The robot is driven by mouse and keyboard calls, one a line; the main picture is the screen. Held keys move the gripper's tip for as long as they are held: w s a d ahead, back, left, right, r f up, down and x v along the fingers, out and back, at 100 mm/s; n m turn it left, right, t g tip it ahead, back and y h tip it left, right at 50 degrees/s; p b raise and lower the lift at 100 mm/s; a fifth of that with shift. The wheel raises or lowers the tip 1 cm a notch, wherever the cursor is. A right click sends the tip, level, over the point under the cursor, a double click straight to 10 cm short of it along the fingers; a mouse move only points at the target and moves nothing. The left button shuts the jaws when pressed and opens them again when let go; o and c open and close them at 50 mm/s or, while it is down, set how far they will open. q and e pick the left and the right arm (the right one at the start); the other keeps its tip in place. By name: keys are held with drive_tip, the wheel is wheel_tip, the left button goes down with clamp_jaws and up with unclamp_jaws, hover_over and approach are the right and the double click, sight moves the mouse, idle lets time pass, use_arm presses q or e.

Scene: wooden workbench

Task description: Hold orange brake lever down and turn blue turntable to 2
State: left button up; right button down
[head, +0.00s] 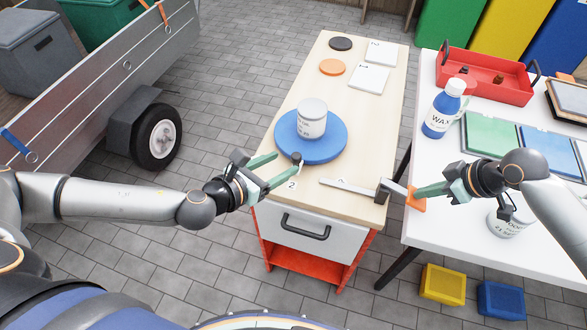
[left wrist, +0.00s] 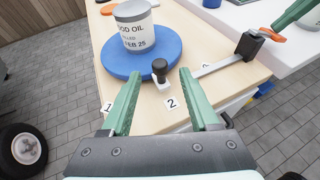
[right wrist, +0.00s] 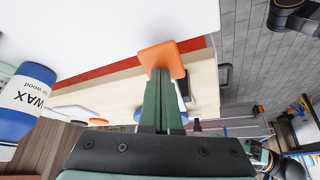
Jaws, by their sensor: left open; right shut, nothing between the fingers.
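The blue turntable (head: 335,150) lies on the wooden bench with a white tin (head: 312,119) on it. Its black knob (left wrist: 160,68) and white pointer (left wrist: 164,86) are at the front edge, right by the label 2 (left wrist: 171,103). My left gripper (left wrist: 159,76) is open, its fingers on either side of the knob, apart from it. The orange brake lever pad (head: 418,204) sticks out past the bench's right edge. My right gripper (head: 415,191) is shut and empty, its fingertips at the pad, which also shows in the right wrist view (right wrist: 162,58). I cannot tell how firmly they press.
A metal bar (head: 345,186) runs from the black brake block (head: 383,191) along the bench front. Label 1 (left wrist: 108,107) is left of label 2. The white table (head: 455,220) at the right holds a wax bottle (head: 443,110) and a red tray (head: 484,84).

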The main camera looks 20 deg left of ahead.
use_arm(q)
drive_tip(key=v, duration=0.5)
drive_tip(key=shift+s+a, duration=0.15)
drive_tip(key=shift+s, duration=0.1)
drive_tip(key=shift+r, duration=0.15)
use_arm(e)
drive_tip(key=shift+r, duration=0.1)
use_arm(q)
wheel_tip(320, 180, up, 8)
drive_tip(key=p, duration=0.8)
drive_tip(key=shift+r+p, duration=0.15)
drive_tip(key=shift+p, duration=0.15)
use_arm(e)
wheel_tip(320, 180, up, 7)
drive_tip(key=shift+r, duration=0.2)
